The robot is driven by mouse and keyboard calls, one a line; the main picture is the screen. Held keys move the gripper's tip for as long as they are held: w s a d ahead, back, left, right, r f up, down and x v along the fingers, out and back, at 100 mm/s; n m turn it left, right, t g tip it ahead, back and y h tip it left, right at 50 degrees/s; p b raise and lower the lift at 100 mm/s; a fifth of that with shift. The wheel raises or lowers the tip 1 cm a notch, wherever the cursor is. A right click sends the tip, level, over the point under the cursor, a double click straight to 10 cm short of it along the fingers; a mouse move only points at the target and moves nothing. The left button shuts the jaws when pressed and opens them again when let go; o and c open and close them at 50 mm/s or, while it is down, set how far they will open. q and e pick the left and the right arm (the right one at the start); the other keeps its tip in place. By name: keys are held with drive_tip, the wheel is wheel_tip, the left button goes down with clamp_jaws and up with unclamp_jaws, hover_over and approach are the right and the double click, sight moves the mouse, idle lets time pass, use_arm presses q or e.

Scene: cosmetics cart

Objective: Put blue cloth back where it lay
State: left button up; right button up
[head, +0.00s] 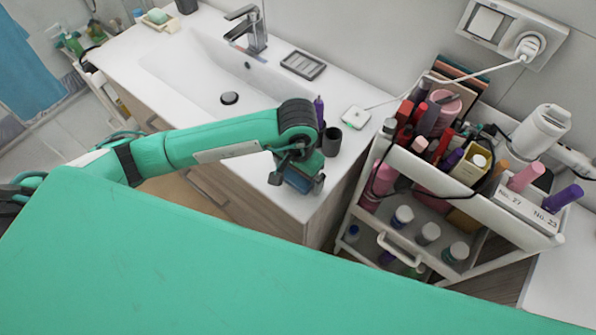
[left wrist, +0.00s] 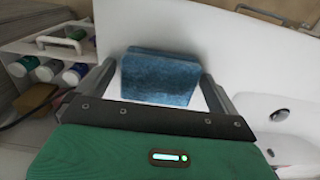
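The blue cloth (head: 299,182) is a folded, block-like bundle under my left gripper at the front right corner of the white washbasin counter. In the left wrist view the cloth (left wrist: 160,76) fills the space between the two fingers. My left gripper (head: 297,183) points down, its fingertips at the two opposite sides of the cloth, and looks shut on it. Whether the cloth touches the counter or hangs just above it is hard to tell. My right gripper is out of view.
A dark cup (head: 332,142) and a purple bottle (head: 319,110) stand close behind the gripper. A white charger pad (head: 356,117) and soap dish (head: 303,66) lie farther back. The white cart (head: 408,166), full of cosmetics, stands right. The basin (head: 205,75) is left.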

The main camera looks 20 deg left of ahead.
use_arm(q)
drive_tip(key=shift+r, duration=0.15)
drive_tip(key=shift+r+p, duration=0.15)
drive_tip(key=shift+p, duration=0.2)
wheel_tip(320, 180, up, 12)
drive_tip(key=b, duration=0.4)
idle(0.5)
